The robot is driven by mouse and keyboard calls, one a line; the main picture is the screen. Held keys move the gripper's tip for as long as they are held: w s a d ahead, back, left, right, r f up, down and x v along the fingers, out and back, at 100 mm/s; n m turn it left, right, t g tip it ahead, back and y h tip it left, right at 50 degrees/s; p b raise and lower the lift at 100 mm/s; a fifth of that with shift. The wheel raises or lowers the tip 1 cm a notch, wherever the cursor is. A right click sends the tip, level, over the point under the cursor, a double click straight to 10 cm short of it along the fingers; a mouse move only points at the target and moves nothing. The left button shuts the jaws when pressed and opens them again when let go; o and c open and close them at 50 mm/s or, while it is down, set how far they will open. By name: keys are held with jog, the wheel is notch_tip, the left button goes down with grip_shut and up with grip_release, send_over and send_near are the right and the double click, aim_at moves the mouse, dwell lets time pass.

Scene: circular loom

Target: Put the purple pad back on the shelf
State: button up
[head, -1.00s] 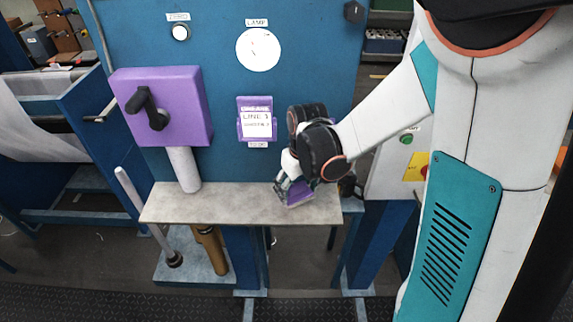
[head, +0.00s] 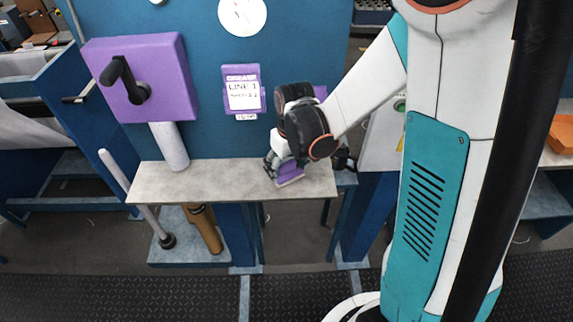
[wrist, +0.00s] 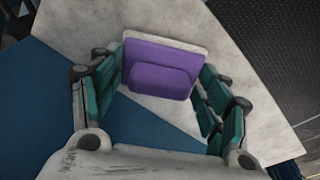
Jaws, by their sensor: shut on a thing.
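The purple pad (wrist: 160,68), with a pale backing edge, sits between the fingers of my gripper (wrist: 158,92) in the wrist view. The left finger meets its side; the right finger is close to its lower right corner. In the head view the pad (head: 289,173) shows below my gripper (head: 286,168), over the right part of the grey shelf (head: 215,183). Whether the pad touches the shelf cannot be told. My wrist hides part of the pad from the head camera.
A purple box with a black crank (head: 140,80) and a white post (head: 170,146) stand at the shelf's left. A purple-framed label (head: 243,92) is on the blue panel behind. The middle of the shelf top is clear.

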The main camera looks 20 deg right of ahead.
aim_at(290, 175)
jog(key=shift+f+b, duration=0.4)
jog(key=shift+f, duration=0.05)
jog(key=o, duration=1)
jog(key=shift+r, duration=0.1)
jog(key=r, duration=0.4)
jog(key=s+r, duration=0.1)
jog(key=r, duration=0.7)
jog(key=shift+s+d, duration=0.15)
jog(key=shift+s, duration=0.2)
